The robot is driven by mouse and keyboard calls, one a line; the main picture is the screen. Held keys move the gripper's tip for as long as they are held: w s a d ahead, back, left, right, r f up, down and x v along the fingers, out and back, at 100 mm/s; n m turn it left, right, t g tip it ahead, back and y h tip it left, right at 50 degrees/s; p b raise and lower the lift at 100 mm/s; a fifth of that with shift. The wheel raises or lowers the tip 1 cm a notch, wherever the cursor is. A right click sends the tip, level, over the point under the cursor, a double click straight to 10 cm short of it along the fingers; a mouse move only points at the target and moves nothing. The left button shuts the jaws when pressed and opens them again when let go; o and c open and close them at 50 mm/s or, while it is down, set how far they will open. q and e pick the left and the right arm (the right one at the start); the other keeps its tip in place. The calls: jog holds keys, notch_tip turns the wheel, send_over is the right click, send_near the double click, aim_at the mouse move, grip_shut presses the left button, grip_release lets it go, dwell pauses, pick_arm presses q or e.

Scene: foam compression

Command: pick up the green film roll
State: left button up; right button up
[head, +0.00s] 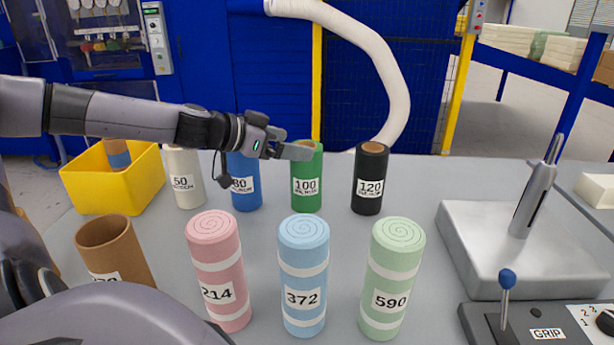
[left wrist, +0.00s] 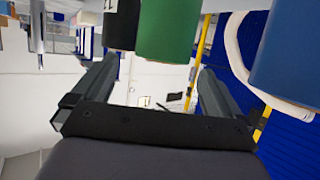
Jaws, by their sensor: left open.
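The green film roll (head: 307,185), labelled 100, stands upright on the grey table between the blue roll and the black roll. My left gripper (head: 298,149) reaches in from the left at the height of its top, and the fingers hide part of its upper edge. In the left wrist view the green roll (left wrist: 167,28) appears at the top, between the lines of the two spread fingers. The left gripper (left wrist: 155,68) is open and empty there. I cannot tell whether the roll touches a finger. My right gripper is not in view.
A blue roll (head: 246,190) and a black roll (head: 369,185) stand close on either side. A white roll (head: 184,180) and yellow bin (head: 105,191) are left. Pink (head: 217,275), light blue (head: 303,280) and pale green (head: 392,280) foam rolls stand in front. A metal press (head: 500,250) is right.

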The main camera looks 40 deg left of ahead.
aim_at(306, 177)
pick_arm(q)
jog(key=shift+w+f, duration=0.2)
jog(key=shift+w, duration=0.1)
jog(key=shift+w+d+f, duration=0.15)
jog(key=shift+w+f, duration=0.3)
jog(key=shift+w, duration=0.1)
jog(key=shift+b+x, duration=1.15)
jog(key=shift+x, duration=0.65)
jog(key=c, duration=1.7)
